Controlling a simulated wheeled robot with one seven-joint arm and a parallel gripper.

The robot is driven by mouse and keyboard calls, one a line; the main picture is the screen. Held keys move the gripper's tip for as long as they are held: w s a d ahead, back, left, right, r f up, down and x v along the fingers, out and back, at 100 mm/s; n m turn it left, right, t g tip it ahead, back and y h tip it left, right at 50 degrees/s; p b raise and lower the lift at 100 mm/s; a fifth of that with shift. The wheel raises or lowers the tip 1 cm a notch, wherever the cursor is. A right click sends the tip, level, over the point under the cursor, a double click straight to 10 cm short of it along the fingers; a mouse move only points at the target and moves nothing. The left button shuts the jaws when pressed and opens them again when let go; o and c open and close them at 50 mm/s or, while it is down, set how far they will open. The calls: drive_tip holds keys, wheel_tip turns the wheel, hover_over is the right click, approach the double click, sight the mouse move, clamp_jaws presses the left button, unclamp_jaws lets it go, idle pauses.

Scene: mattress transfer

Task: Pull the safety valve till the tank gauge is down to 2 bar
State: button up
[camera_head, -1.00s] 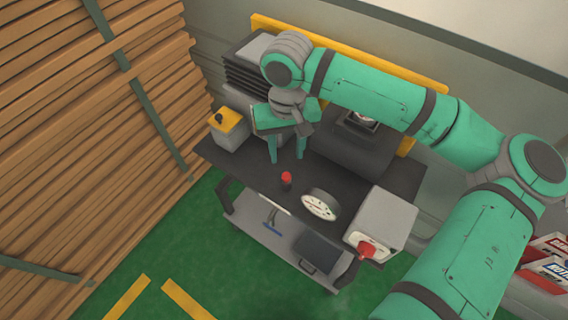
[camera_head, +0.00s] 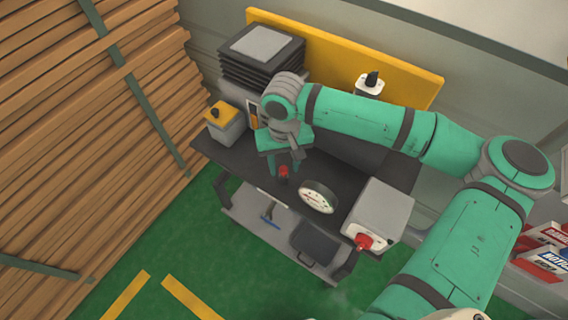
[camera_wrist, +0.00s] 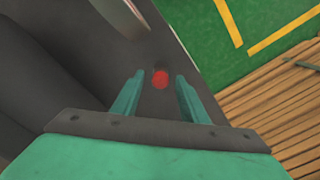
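The safety valve (camera_head: 283,172) is a small red-topped post on the dark bench top, in front of the round white gauge's left side. It also shows in the wrist view (camera_wrist: 160,80), between and just beyond the two fingertips. The tank gauge (camera_head: 318,197) is a white dial facing the front; its reading is too small to tell. My gripper (camera_head: 285,168) is open, its green fingers either side of the valve in the picture, apart from it as seen in the wrist view (camera_wrist: 155,90). The tank is largely hidden behind my arm.
A grey box with a red knob (camera_head: 378,215) stands right of the gauge. A grey box with a yellow top (camera_head: 224,122) stands at the bench's left. Stacked timber (camera_head: 90,130) fills the left side. Green floor (camera_head: 250,275) lies in front.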

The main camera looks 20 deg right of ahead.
sight(284, 168)
clamp_jaws()
drive_tip(key=shift+r, duration=0.8)
drive_tip(key=shift+o, duration=0.2)
unclamp_jaws()
wheel_tip(284, 168, up, 11)
drive_tip(key=shift+w+f, duration=0.1)
